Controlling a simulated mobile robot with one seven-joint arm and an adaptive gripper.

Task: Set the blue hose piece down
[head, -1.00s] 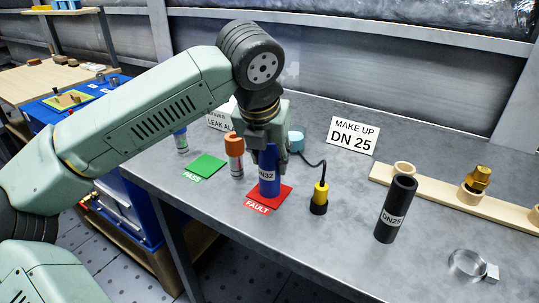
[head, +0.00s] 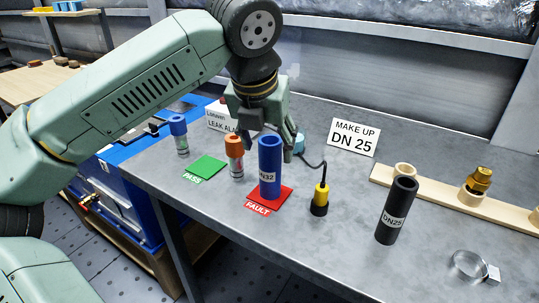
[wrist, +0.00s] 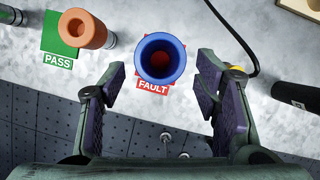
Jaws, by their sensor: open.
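The blue hose piece (head: 270,168), labelled DN32, stands upright on the red FAULT mat (head: 287,196). In the wrist view I look down into its open top (wrist: 161,58), with the red mat (wrist: 152,87) under it. My gripper (head: 265,135) is open and empty, above and behind the hose piece in the head view. In the wrist view its two fingers (wrist: 163,92) are spread wide and apart from the hose piece, which lies ahead of the gap between them.
An orange-topped cylinder (head: 234,155) stands close left, near the green PASS mat (head: 207,167). A yellow and black probe (head: 320,198) with a cable stands close right. The black DN25 hose (head: 396,210) and a clamp (head: 468,265) are farther right.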

